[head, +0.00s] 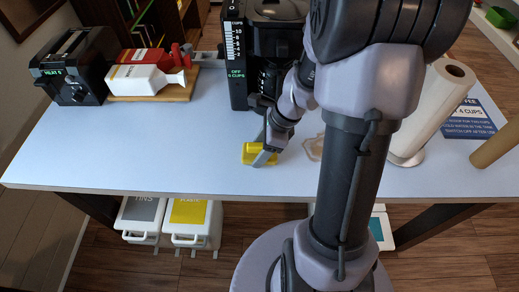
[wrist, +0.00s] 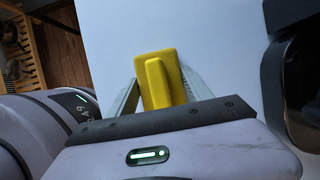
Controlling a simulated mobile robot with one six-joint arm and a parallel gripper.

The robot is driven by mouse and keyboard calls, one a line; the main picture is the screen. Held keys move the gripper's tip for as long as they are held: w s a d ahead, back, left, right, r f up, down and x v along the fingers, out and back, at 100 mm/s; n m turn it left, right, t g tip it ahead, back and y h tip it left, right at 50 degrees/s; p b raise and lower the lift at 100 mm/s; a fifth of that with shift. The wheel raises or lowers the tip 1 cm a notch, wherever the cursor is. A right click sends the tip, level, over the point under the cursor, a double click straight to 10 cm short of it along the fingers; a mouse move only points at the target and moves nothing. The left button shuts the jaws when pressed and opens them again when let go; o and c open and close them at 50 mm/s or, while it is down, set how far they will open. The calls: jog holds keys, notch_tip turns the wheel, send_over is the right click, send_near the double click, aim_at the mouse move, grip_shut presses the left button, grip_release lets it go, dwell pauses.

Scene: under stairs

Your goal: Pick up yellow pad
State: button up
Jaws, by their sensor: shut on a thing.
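The yellow pad (head: 249,153) is at the white table's front middle, below the coffee machine. In the wrist view the yellow pad (wrist: 158,75) is a flat block with a raised ridge along its middle. My gripper (head: 260,155) reaches down to it from the right. In the wrist view my gripper (wrist: 160,95) has a finger on each side of the pad and is shut on it. I cannot tell whether the pad rests on the table or is slightly lifted.
A black coffee machine (head: 240,60) stands behind my gripper. A paper roll (head: 432,108) stands at the right. The white table (head: 110,150) is clear at the front left.

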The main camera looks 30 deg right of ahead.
aim_at(257, 144)
notch_tip(257, 144, up, 4)
jog(key=shift+p, duration=1.25)
jog(key=s, duration=0.6)
jog(key=s+p, duration=0.1)
jog(key=s, duration=0.2)
jog(key=shift+d+r, duration=0.2)
jog(key=shift+d, duration=0.2)
jog(key=s+b, duration=0.1)
jog(key=s, duration=0.1)
jog(key=s+b, duration=0.3)
jog(key=b, duration=0.1)
jog(key=shift+s+d+f, duration=0.2)
jog(key=shift+s+f, duration=0.1)
jog(key=shift+s, duration=0.1)
jog(key=shift+s+r+b, duration=0.3)
jog(key=shift+s+r, duration=0.2)
jog(key=shift+s, duration=0.05)
